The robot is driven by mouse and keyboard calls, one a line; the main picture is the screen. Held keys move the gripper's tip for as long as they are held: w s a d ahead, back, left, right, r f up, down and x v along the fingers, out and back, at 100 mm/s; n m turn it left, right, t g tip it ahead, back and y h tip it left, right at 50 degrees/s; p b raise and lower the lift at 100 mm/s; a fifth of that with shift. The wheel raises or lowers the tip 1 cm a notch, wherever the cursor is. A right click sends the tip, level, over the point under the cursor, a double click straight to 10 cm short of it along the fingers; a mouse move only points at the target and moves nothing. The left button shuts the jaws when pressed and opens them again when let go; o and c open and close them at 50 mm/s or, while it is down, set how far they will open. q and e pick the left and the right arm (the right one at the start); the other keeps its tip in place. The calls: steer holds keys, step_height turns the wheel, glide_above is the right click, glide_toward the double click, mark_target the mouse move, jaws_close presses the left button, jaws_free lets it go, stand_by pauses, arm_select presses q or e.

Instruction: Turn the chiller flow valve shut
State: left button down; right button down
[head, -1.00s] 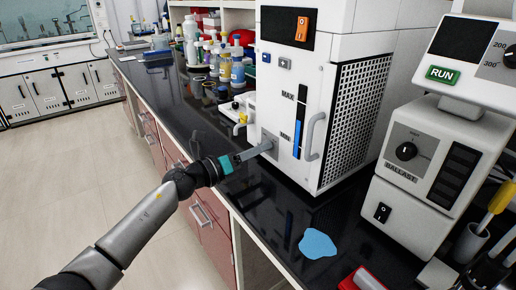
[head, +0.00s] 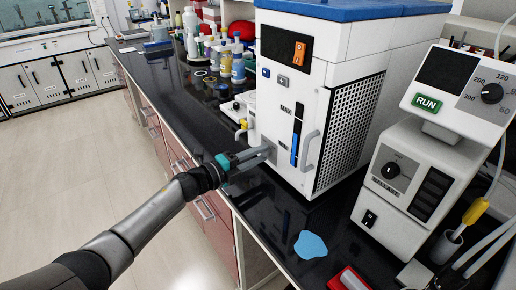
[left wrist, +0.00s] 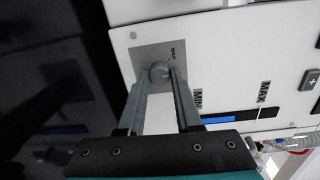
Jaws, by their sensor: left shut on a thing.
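The chiller (head: 290,110) is a white box with a blue top, a blue level strip marked MIN and MAX, and a grey side handle. Its flow valve is a small round grey knob (left wrist: 159,73) on a grey square plate (left wrist: 140,56), low on the front, seen in the left wrist view. My left gripper (head: 268,153) reaches the chiller's lower front. In the left wrist view its two fingers (left wrist: 163,92) stand on either side of the knob, shut on it. In the head view the gripper mostly hides the knob. My right gripper is not in view.
A white unit with a RUN button and a BALLAST dial (head: 400,180) stands to the right. A blue puddle-like patch (head: 310,245) and a red item (head: 347,280) lie on the black bench. Several bottles (head: 225,65) stand behind, left of the chiller.

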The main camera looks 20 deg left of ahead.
arm_select(q)
steer(key=n+p, duration=0.2)
steer(key=n, duration=0.1)
steer(key=shift+r+n, duration=0.1)
steer(key=shift+n, duration=0.2)
steer(key=shift+n+h+p, duration=0.3)
steer(key=shift+n+p, duration=0.3)
steer(key=shift+n, duration=1.1)
steer(key=c, duration=0.6)
jaws_free()
steer(key=p+v, duration=0.2)
steer(key=v, duration=1.3)
steer(key=shift+r, duration=0.2)
steer(key=shift+a, duration=0.1)
